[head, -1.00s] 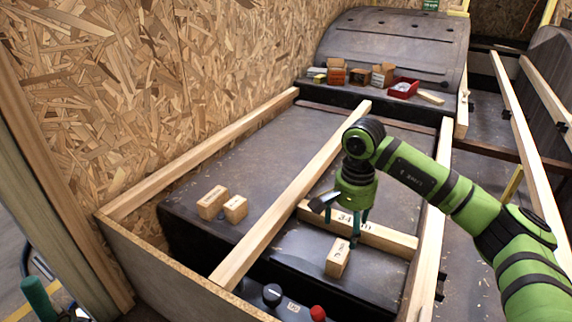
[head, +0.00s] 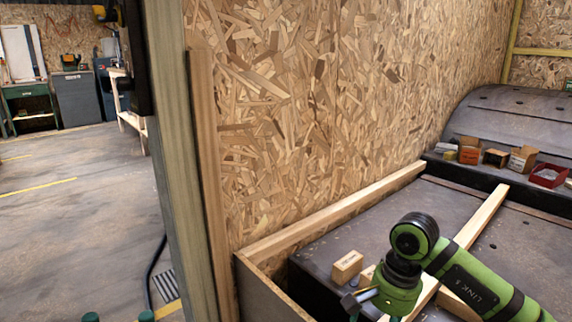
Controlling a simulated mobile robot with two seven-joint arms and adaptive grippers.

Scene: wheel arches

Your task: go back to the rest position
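My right arm comes in from the right, and its green gripper (head: 357,304) hangs over the dark bench at the bottom of the head view. One finger sticks out to the left; the lower part is cut off by the frame edge. It looks open, and I see nothing held. Two dark green tips, apart from each other at the bottom left edge, look like the fingertips of my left gripper (head: 118,316); the rest of it is below the frame.
A wooden block (head: 347,266) stands beside my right gripper, with another partly behind it. Wooden rails (head: 345,213) border the bench. Boxes (head: 522,159) and a red bin (head: 548,175) stand farther back. A post (head: 172,160) and chipboard wall rise left of the bench; open floor (head: 75,220) lies beyond.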

